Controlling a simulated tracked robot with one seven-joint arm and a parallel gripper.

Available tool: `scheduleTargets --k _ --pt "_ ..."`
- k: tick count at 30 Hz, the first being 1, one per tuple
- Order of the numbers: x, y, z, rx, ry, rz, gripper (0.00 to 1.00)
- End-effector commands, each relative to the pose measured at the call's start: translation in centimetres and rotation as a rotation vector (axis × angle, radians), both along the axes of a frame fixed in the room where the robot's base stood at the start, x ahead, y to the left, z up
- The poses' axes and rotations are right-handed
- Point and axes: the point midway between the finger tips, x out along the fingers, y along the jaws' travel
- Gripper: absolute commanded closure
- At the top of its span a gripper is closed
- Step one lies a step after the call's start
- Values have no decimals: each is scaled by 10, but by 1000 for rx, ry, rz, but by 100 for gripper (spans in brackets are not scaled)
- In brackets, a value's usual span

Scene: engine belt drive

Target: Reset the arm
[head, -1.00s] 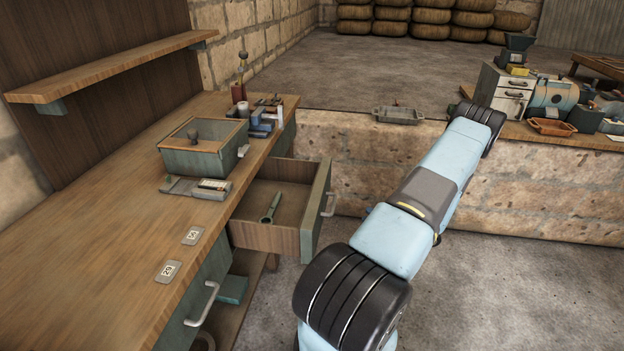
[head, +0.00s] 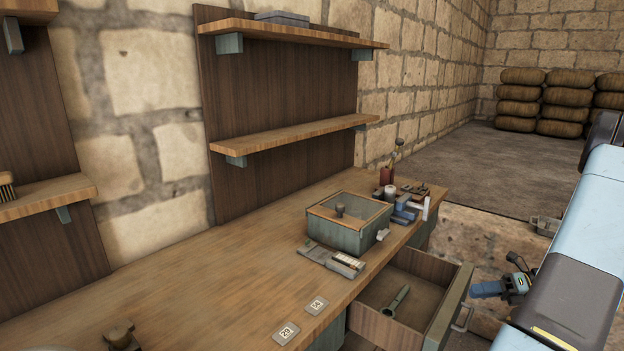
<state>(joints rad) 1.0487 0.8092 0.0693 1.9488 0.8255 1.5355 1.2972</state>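My light blue arm fills the right edge of the head view, with a dark grey cover on its near link. A small blue and black part beside it looks like my gripper (head: 488,288). It is over the floor, just right of the open drawer (head: 447,312) in this view. I cannot make out its fingers well enough to tell whether they are open or shut, and I see nothing clearly held. Part of the arm lies outside the picture.
A green-grey tool (head: 396,302) lies in the pulled-out drawer. The wooden workbench (head: 215,290) bears a lidded box (head: 335,236), number tags 29 (head: 286,333) and 54 (head: 316,306), and small tools. Shelves (head: 290,140) hang above. Stacked sacks (head: 545,100) stand at the back.

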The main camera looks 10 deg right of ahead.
Motion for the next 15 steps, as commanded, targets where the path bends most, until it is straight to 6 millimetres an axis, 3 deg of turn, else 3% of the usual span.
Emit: scheduleTargets --k 3,15 --pt "8 24 29 -112 -70 107 65" --pt "13 102 108 -445 -338 480 65"
